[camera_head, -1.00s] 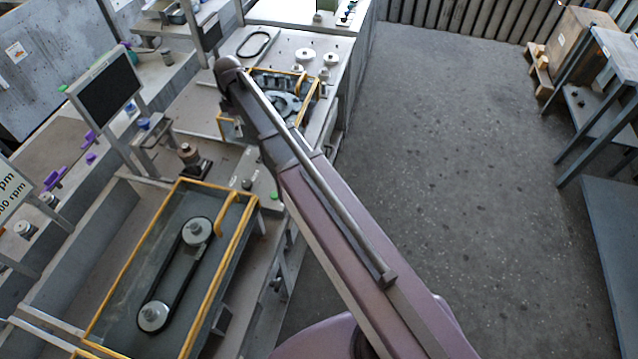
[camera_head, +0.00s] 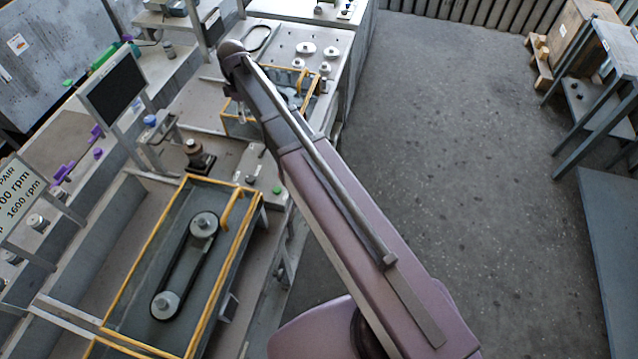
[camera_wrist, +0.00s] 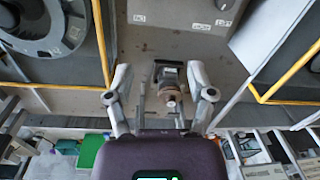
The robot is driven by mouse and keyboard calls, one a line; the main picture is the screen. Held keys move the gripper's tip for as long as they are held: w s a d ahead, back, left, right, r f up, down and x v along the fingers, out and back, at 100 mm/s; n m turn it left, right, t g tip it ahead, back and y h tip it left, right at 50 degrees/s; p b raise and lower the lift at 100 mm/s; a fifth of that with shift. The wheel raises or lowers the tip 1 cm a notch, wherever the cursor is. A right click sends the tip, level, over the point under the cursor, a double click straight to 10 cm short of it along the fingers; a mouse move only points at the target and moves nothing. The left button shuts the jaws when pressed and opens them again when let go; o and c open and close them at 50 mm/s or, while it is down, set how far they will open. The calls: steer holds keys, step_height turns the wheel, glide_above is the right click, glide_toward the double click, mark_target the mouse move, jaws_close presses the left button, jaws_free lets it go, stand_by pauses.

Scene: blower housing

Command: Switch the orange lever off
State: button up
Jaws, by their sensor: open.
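I cannot make out an orange lever for certain in either view. A curved yellow-orange bar (camera_head: 232,207) crosses the near belt tray in the head view. A grey panel (camera_wrist: 185,14) with small white labels and a dark knob (camera_wrist: 224,4) shows at the top of the wrist view. My gripper (camera_wrist: 159,82) is open and empty in the wrist view, fingers spread wide. A brown cylindrical device (camera_wrist: 168,82) shows between the fingers, apparently beyond them; it cannot be told whether they touch it. In the head view my arm hides the gripper.
The belt tray (camera_head: 150,243) has a yellow rim and two pulleys. A brown device (camera_head: 196,152) stands behind it. Yellow rails (camera_wrist: 102,45) flank the wrist view, with a round grey housing (camera_wrist: 42,30) at upper left. Open floor (camera_head: 450,130) lies to the right.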

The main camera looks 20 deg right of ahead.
steer(key=s+d+f+m+b, duration=0.7)
steer(key=s, duration=0.4)
steer(key=s+d+f+m+b, duration=0.6)
steer(key=s+d+f+b, duration=0.1)
steer(key=s, duration=0.4)
steer(key=shift+s+d+f+m+t, duration=0.25)
steer(key=shift+d+f+m+t, duration=0.2)
steer(key=shift+d, duration=0.35)
steer(key=shift+d, duration=0.1)
